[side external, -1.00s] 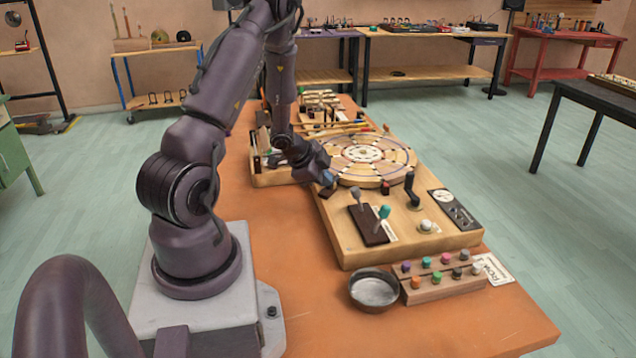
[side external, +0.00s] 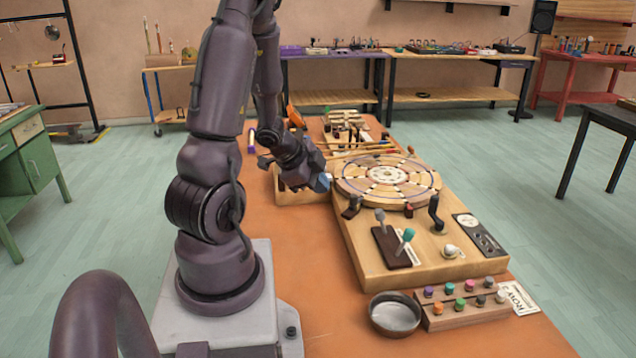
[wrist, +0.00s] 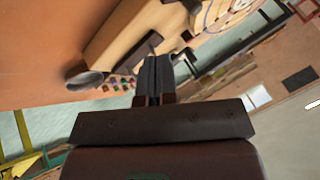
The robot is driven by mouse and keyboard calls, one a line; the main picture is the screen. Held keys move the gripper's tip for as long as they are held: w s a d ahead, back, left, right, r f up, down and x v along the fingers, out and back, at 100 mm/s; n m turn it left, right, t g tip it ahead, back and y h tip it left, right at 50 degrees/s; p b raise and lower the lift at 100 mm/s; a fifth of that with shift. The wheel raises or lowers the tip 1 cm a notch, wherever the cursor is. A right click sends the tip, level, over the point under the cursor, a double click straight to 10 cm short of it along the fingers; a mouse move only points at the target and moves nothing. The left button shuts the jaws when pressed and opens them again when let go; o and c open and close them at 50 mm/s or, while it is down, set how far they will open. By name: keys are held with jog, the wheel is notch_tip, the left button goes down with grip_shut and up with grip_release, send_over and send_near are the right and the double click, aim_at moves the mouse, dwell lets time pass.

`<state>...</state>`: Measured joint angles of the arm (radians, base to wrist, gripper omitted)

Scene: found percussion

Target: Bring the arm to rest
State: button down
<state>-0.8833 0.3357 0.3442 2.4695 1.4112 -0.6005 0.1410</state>
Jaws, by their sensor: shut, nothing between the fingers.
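My gripper (side external: 322,183) hangs above the left edge of the wooden board (side external: 362,262), near the round wheel (side external: 388,176) with its ringed pattern. The fingers are shut with nothing between them. In the wrist view my gripper (wrist: 154,65) points toward the table, its two dark fingers side by side. The board and part of the wheel (wrist: 225,8) show beyond them. My arm is bent, with its upper links raised and its wrist low beside the board.
Levers (side external: 404,246) and a crank (side external: 434,212) stand up from the board. A metal bowl (side external: 394,314) and a block of coloured pegs (side external: 463,305) sit at the front. A tray of tools (side external: 300,190) lies behind my gripper. Orange tabletop (side external: 300,250) is bare left of the board.

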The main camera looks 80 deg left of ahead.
jog(key=shift+s+r, duration=0.15)
dwell(0.4)
jog(key=s+a+n+g+y, duration=0.3)
jog(key=s+n+g, duration=0.1)
jog(key=w+d+r+t+h, duration=0.1)
jog(key=d+r, duration=0.5)
jog(key=d, duration=0.3)
jog(key=w+d+r+n+h, duration=0.1)
jog(key=w+d+r+h, duration=0.1)
jog(key=d+r, duration=0.4)
jog(key=w+d+r+t+h, duration=0.1)
jog(key=d+r, duration=0.6)
jog(key=d, duration=0.7)
jog(key=shift+w+d+t+h, duration=0.25)
jog(key=shift+w+t+h, duration=0.05)
jog(key=shift+w+h, duration=0.3)
